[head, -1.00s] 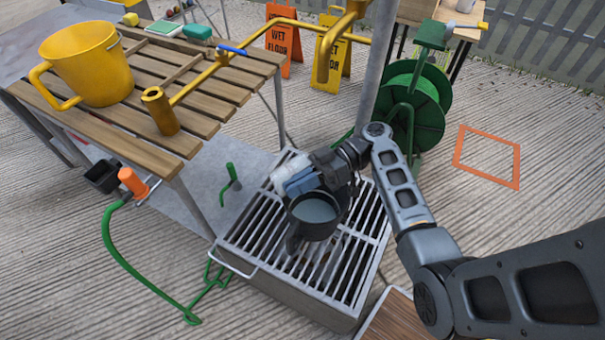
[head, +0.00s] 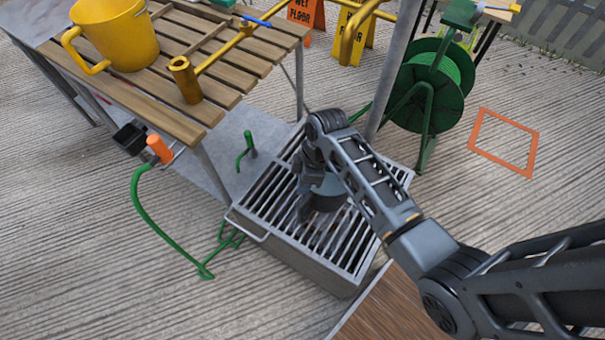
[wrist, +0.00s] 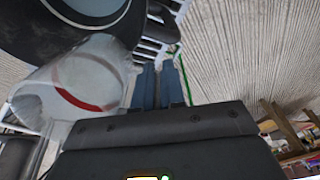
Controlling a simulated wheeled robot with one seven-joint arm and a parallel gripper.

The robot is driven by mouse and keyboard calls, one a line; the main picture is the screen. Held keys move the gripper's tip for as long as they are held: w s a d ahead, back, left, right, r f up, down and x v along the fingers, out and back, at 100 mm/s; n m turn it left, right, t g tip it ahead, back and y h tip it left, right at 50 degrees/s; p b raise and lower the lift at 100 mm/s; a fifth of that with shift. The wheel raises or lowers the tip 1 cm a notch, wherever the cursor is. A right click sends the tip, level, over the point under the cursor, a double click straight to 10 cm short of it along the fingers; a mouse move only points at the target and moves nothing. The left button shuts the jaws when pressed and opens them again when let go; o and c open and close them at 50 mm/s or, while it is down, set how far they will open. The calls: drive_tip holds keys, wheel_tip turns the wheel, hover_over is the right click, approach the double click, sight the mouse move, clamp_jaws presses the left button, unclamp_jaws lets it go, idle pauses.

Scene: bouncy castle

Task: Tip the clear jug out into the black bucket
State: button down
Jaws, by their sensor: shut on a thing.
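The black bucket (head: 328,196) stands on the slatted metal grate, partly covered by my arm in the head view. In the wrist view the bucket (wrist: 30,28) fills the top left, with a grey-blue surface inside it. The clear jug (wrist: 75,85), with a red line on its wall, is close beside the bucket's rim in the wrist view. I cannot tell whether they touch or what the jug holds. My gripper (wrist: 158,78) has blue fingers and is shut on the jug, near its side. In the head view my arm hides the jug.
The metal grate (head: 279,211) has a wire handle at its left. A slatted wooden table (head: 232,67) with a yellow bucket (head: 118,35) and yellow pipe stands at upper left. A grey post and green hose reel (head: 432,92) are behind the grate.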

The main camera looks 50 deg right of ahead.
drive_tip(key=h+p, duration=0.1)
drive_tip(key=d+r+g+h+p, duration=0.1)
drive_tip(key=p, duration=0.1)
drive_tip(key=shift+s+h, duration=0.2)
drive_tip(key=shift+h, duration=0.1)
drive_tip(key=shift+r+p, duration=1.1)
drive_tip(key=shift+p, duration=0.15)
